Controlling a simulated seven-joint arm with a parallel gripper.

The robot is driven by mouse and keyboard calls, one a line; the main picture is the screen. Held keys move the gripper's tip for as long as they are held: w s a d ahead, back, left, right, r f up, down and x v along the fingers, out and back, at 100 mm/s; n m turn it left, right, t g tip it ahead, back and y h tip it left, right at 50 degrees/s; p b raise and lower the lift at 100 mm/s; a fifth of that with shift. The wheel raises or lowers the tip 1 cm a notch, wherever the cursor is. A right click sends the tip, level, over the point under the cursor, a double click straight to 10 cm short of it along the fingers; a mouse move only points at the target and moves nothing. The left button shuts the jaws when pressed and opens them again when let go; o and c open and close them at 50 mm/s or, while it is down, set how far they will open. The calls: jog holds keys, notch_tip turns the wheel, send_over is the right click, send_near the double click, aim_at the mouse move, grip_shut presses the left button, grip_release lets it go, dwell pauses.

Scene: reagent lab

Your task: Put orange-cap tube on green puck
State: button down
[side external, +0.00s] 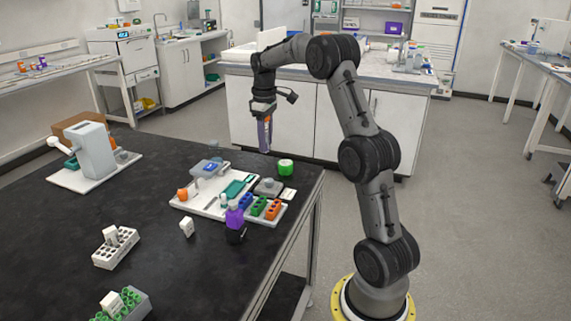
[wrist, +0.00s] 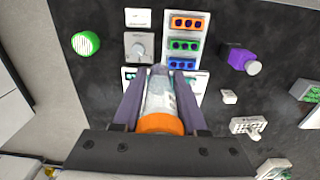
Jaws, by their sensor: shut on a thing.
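My gripper (side external: 264,148) hangs pointing down in the air above the far right part of the black bench. In the wrist view my gripper (wrist: 160,88) is shut on the orange-cap tube (wrist: 161,105), a clear tube whose orange cap faces the camera. In the side external view the tube is mostly hidden by the fingers; a bit of orange shows there. The green puck (side external: 286,167) sits on the bench near its far right edge, below and slightly right of my gripper. In the wrist view the puck (wrist: 86,43) is at upper left, clear of the tube.
A white tray (side external: 213,207) with small labware stands left of the puck. Orange, green and blue racks (side external: 258,206) and a grey device (side external: 268,187) stand near it. A purple bottle (side external: 235,217) is in front. White racks (side external: 115,247) stand further left. The puck's top looks clear.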

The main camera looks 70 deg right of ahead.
jog(key=s+d+f+m, duration=0.1)
jog(key=s+d+m, duration=0.2)
jog(key=s+d, duration=0.45)
send_over(286, 163)
notch_tip(286, 163, down, 10)
jog(key=shift+s+r, duration=0.1)
jog(key=shift+f, duration=1.75)
jog(key=shift+f, duration=0.1)
jog(key=shift+c, duration=2.2)
grip_release()
notch_tip(286, 163, up, 8)
jog(key=shift+f, duration=0.15)
